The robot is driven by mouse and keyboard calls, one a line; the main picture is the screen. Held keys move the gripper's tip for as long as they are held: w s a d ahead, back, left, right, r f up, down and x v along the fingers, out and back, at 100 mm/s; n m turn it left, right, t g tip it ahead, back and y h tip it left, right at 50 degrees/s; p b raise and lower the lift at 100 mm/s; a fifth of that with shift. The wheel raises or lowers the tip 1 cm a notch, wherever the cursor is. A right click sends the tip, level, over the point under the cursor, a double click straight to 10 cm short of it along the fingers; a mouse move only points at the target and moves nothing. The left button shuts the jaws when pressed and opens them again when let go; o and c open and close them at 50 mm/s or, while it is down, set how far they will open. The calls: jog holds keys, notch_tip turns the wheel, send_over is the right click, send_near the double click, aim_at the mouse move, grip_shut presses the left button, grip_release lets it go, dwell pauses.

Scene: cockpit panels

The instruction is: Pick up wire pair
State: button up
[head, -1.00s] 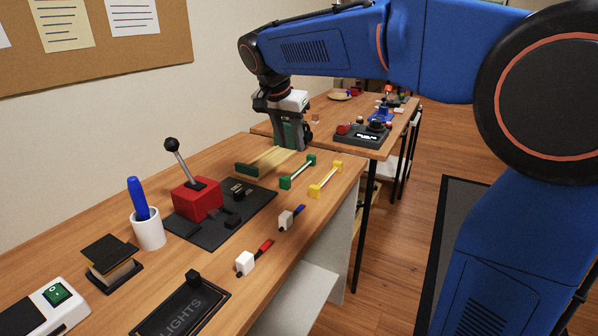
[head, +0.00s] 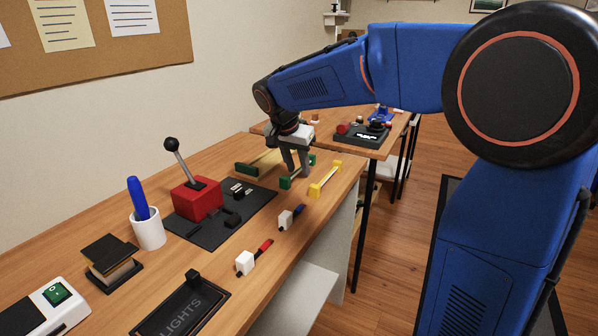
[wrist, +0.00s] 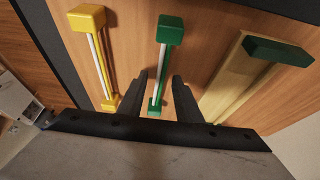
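A wire piece with green end blocks and a thin white rod (head: 285,183) lies on the wooden desk. It also shows in the wrist view (wrist: 170,30). To its right is a similar piece with yellow end blocks (head: 324,181), which is on the left in the wrist view (wrist: 88,18). My gripper (head: 298,172) is over the green-ended piece. In the wrist view my gripper (wrist: 159,78) is open, its two fingers on either side of the white rod. I cannot tell whether a finger touches it.
A wide pale strip with a dark green end (head: 247,169) lies beside the green-ended piece. A black plate with a red lever box (head: 197,199) is nearer on the desk. Two white-block connectors (head: 285,220) (head: 245,262) lie near the right edge. A second table holds a control box (head: 361,135).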

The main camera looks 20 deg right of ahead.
grip_shut()
